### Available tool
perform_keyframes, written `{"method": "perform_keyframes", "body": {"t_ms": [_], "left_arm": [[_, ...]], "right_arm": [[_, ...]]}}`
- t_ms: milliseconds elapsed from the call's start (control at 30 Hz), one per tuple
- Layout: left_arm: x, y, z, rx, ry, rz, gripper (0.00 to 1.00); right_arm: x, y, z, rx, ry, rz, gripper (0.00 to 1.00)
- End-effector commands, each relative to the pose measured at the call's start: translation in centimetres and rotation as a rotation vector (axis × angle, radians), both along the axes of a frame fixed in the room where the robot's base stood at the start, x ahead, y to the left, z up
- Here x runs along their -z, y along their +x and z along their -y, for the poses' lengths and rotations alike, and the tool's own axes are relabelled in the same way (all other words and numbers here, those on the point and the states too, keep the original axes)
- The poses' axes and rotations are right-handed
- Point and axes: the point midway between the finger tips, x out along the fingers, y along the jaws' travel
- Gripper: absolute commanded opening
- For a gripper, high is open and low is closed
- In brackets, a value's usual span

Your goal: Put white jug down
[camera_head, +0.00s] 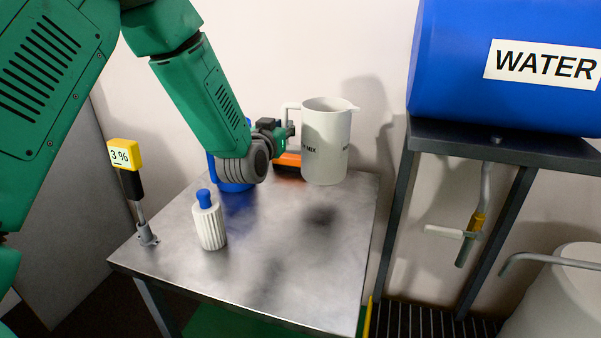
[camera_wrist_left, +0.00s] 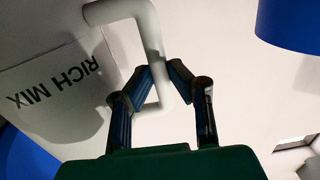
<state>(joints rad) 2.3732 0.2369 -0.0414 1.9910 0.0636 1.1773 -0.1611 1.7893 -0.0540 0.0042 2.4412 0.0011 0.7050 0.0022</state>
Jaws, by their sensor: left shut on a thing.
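The white jug (camera_head: 326,142) hangs above the back right part of the metal table (camera_head: 290,255), upright, with its shadow on the table top. My left gripper (camera_head: 288,130) is shut on the jug's handle, to the left of the jug's body. In the left wrist view, the fingers (camera_wrist_left: 160,85) close around the white handle, and the jug (camera_wrist_left: 55,90) shows "RICH MIX" lettering. My right gripper is in neither view.
A white ribbed bottle with a blue cap (camera_head: 209,222) stands at the table's left. A blue container (camera_head: 234,185) and an orange-black object (camera_head: 288,161) are behind my arm. A blue water tank (camera_head: 500,70) is at right. The table's front middle is clear.

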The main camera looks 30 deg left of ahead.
Motion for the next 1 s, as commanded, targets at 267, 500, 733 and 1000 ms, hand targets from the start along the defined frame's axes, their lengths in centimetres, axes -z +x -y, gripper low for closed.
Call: {"method": "perform_keyframes", "body": {"t_ms": [267, 500, 733, 1000], "left_arm": [[3.4, 0.1, -0.3, -0.002, -0.005, 0.003, 0.00], [6.4, 0.1, 0.0, -0.002, -0.001, 0.002, 0.00], [6.7, 0.1, -0.1, -0.001, -0.002, 0.004, 0.00], [7.2, 0.0, -0.2, -0.001, -0.003, 0.000, 0.37]], "right_arm": [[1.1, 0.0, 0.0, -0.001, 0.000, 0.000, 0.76], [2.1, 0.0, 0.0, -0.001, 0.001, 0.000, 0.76], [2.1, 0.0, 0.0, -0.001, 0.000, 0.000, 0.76], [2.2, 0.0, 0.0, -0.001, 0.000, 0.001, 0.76]]}}
